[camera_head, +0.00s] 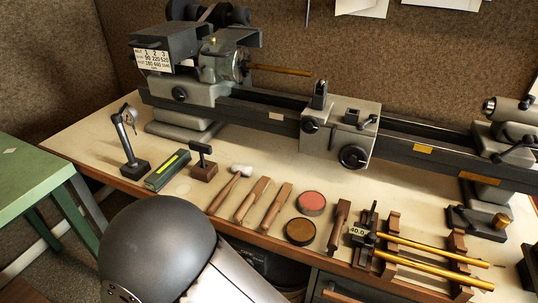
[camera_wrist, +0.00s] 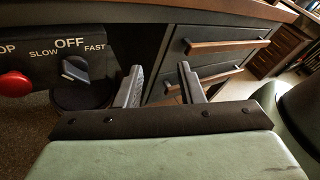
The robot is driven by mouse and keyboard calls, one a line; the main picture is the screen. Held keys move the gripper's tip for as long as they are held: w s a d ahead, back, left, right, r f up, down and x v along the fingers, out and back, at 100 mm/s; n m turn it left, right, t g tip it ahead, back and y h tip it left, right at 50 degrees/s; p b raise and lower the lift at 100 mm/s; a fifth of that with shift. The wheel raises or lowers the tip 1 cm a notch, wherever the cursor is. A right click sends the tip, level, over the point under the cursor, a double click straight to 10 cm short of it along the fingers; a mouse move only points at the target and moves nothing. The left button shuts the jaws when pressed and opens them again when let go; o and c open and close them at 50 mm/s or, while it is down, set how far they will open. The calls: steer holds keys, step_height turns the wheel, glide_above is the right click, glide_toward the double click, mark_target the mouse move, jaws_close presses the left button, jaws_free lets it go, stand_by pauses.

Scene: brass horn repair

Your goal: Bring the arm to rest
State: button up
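My gripper (camera_wrist: 160,74) shows in the wrist view with its two grey fingers apart and nothing between them. It is in front of the dark drawer cabinet (camera_wrist: 214,57), below the bench top's edge. I cannot tell whether the fingertips touch anything. In the head view a dark rounded part of my arm fills the lower left, and my gripper does not show there.
A speed switch panel (camera_wrist: 73,66) with a red button (camera_wrist: 14,84) is left of my gripper. On the bench (camera_head: 96,140) stand a lathe (camera_head: 340,125), several wooden-handled tools, round tins (camera_head: 311,203) and brass tubes (camera_head: 430,250) on a rack. A green table (camera_head: 30,172) is at left.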

steer(key=d+r+m+g+y+p, duration=0.3)
steer(key=d+r+m+y, duration=0.3)
steer(key=m, duration=0.8)
steer(key=s+d+r+m+g+y+p, duration=0.1)
steer(key=d+r+m+g+y+p, duration=0.2)
steer(key=d+r+m, duration=0.8)
steer(key=d+m+g+y, duration=0.2)
steer(key=m+y, duration=0.1)
steer(key=m, duration=0.1)
steer(key=shift+s+r+y, duration=0.25)
steer(key=shift+r+y, duration=0.05)
steer(key=shift+r, duration=0.05)
stand_by(2.7)
